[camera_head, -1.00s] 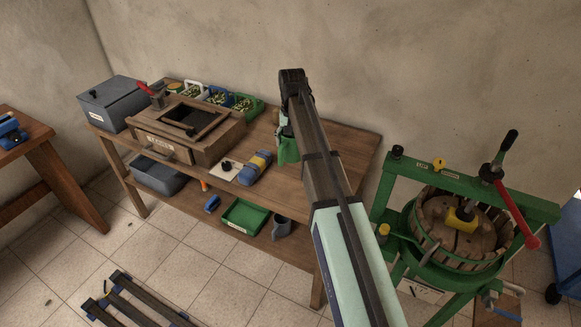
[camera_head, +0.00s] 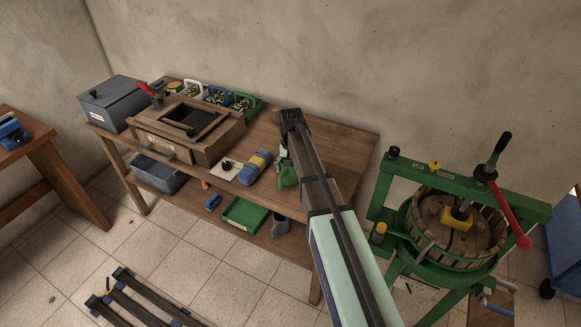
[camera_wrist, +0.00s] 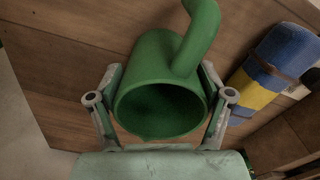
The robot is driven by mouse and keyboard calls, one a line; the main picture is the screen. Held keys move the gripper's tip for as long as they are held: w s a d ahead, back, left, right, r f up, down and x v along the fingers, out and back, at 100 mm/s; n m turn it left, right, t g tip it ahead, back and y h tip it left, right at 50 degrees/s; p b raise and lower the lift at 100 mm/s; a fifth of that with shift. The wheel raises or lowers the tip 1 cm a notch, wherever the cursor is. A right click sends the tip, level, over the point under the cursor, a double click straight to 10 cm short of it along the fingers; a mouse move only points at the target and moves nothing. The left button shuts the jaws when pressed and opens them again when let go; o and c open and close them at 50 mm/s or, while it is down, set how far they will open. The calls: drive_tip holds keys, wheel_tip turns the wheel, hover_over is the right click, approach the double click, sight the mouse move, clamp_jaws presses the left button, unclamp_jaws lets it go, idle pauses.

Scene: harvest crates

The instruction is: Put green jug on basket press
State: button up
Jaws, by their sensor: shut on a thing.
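The green jug (camera_wrist: 150,62) sits between the fingers of my gripper (camera_wrist: 160,105) in the wrist view, which is shut on it. Its open mouth faces the camera and its handle rises at the top. In the head view the jug (camera_head: 288,177) shows partly, beside my arm and over the right part of the wooden table (camera_head: 345,150); my arm hides the rest. I cannot tell whether it touches the table. The green basket press (camera_head: 462,258) stands to the right, with a slatted wooden tub, a yellow block on its boards and a red-handled lever.
A blue and yellow roll (camera_head: 256,167) lies left of the jug, also in the wrist view (camera_wrist: 270,72). A wooden box (camera_head: 190,130), a grey bin (camera_head: 114,105) and several small baskets (camera_head: 218,97) stand further left. The press's green crossbeam (camera_head: 520,208) spans above its tub.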

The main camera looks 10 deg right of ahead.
drive_tip(key=o, duration=1.1)
drive_tip(key=shift+f, duration=0.1)
drive_tip(key=shift+o, duration=0.2)
wheel_tip(320, 180, up, 12)
drive_tip(key=b, duration=0.3)
drive_tip(key=shift+f+b, duration=0.25)
drive_tip(key=shift+b, duration=0.1)
drive_tip(key=shift+r, duration=0.4)
drive_tip(key=c, duration=1)
